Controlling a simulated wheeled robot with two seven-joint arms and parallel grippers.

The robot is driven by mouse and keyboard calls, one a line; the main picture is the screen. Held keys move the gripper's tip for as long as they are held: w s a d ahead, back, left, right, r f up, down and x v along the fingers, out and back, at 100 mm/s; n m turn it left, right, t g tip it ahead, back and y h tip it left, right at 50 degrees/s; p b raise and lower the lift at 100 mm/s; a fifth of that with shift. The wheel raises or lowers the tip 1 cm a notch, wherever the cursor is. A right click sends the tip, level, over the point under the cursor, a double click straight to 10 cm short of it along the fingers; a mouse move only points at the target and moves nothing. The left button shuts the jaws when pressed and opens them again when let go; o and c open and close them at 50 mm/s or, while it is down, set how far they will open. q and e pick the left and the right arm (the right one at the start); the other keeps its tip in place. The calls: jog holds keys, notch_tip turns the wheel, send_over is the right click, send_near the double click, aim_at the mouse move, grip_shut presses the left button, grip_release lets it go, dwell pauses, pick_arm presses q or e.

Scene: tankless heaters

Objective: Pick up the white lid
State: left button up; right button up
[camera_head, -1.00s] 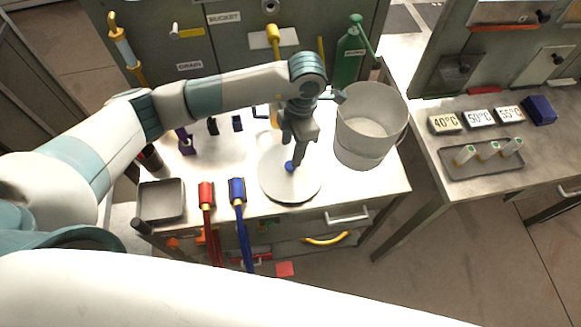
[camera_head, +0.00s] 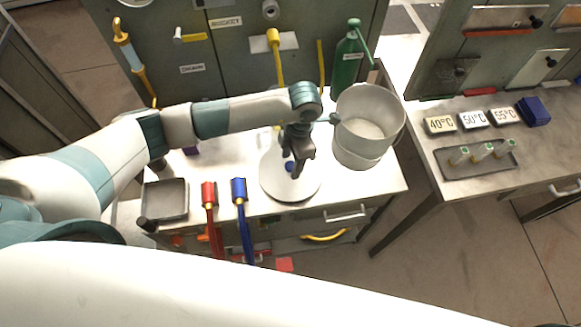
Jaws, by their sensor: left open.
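The white lid (camera_head: 290,189) is a flat round disc lying on the metal workbench (camera_head: 357,184), in front of and to the left of the white bucket. My right gripper is not in view.
A white bucket (camera_head: 361,140) stands close to the right of the left gripper. A red-handled hose (camera_head: 209,195), a blue-handled hose (camera_head: 239,192) and a grey tray (camera_head: 165,199) sit to the left. A green bottle (camera_head: 346,62) stands behind the bucket.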

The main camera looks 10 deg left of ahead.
aim_at(292, 164)
pick_arm(q)
jog(key=shift+f, duration=0.25)
grip_shut()
jog(key=shift+r, duration=0.15)
jog(key=shift+r+b, duration=0.4)
jog(key=shift+r, duration=0.15)
notch_tip(292, 164, up, 9)
jog(key=b, duration=0.3)
jog(key=shift+f, duration=0.15)
